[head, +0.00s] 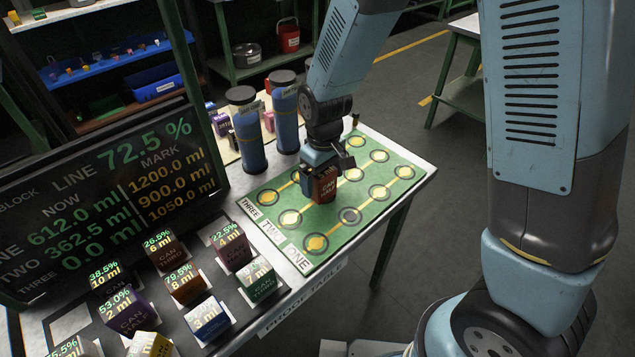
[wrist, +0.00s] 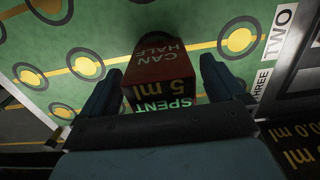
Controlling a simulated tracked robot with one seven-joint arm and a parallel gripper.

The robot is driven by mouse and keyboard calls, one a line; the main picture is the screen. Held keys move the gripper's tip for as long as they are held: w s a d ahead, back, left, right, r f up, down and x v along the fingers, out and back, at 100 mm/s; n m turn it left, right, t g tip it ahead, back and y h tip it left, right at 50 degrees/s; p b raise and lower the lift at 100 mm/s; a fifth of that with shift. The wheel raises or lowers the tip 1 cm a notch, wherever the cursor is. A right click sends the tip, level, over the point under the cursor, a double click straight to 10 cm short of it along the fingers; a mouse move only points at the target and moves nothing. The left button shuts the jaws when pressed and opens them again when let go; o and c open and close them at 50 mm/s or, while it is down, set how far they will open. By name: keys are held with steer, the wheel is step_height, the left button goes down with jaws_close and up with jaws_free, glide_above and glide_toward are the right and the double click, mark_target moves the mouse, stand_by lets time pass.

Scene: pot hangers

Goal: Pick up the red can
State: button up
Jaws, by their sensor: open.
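The red can (head: 325,187), a small box-like block marked CAN HALF, stands on the green mat (head: 365,216) among its ringed yellow spots. In the wrist view the can (wrist: 160,72) shows the words SPENT and 5 ml on its near face. My gripper (head: 327,163) is open and directly above and around the can, partly covering its top in the head view. In the wrist view one finger is on each side of the can. A gap shows at the right finger; the left finger looks very close, and I cannot tell whether it touches.
Two blue cylinders (head: 247,130) (head: 286,112) stand behind the mat, near my arm. Several coloured blocks (head: 186,283) sit on the dark tray at front left. A display screen (head: 105,205) stands at left. The mat's right side is free of blocks.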

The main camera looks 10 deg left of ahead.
steer(key=c, duration=1.3)
steer(key=shift+r, duration=0.1)
